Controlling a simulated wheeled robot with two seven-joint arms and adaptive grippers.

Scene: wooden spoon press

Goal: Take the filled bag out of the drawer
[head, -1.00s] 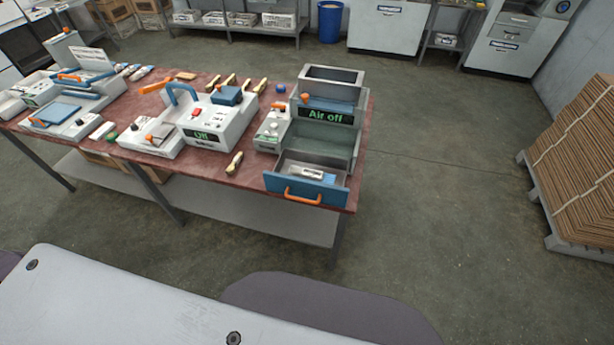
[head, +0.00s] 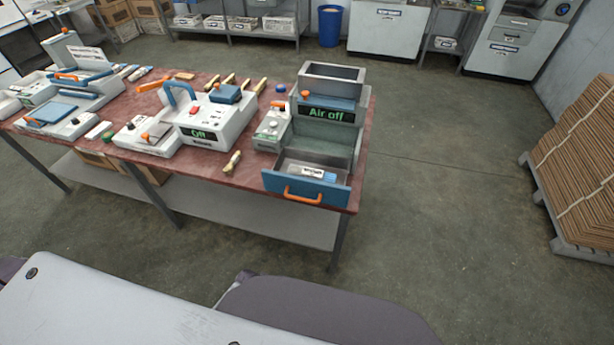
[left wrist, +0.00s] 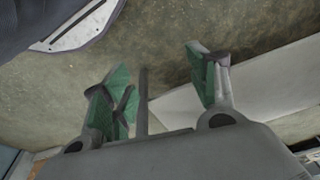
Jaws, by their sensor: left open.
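The drawer (head: 306,190) has a blue front with an orange handle and stands open at the front of the grey machine marked "Air off" (head: 326,113). A small, flat white and blue item with a dark printed label, seemingly the filled bag (head: 312,172), lies inside the drawer. In the left wrist view my left gripper (left wrist: 162,82) is open, its green-padded fingers wide apart with nothing between them. Neither gripper shows in the head view, and the drawer and bag cannot be made out in the left wrist view.
The red-topped table (head: 208,172) carries a white machine showing "Off" (head: 197,134), several wooden-handled items and other devices to the left. A pale lower shelf (head: 220,212) runs beneath. Floor is free right of the table, up to a pallet of stacked cardboard (head: 580,165).

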